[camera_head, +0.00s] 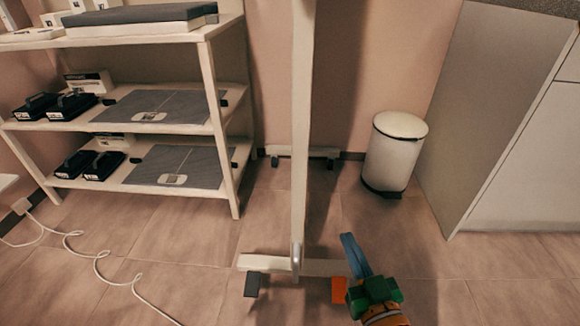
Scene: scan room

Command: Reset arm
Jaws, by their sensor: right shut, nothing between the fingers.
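My right gripper (349,240) shows at the bottom, right of centre, with blue fingers on a green and orange arm end. Its fingers are together and hold nothing. It appears in front of the base of a white upright stand (302,130); I cannot tell how far apart they are. My left gripper is not in view.
A white shelf rack (229,170) at left holds grey flat panels (180,167) and black devices (72,106). A white bin (394,155) stands by the wall, beside a pale cabinet (490,110). A white cable (103,266) lies on the floor. Floor at lower right is clear.

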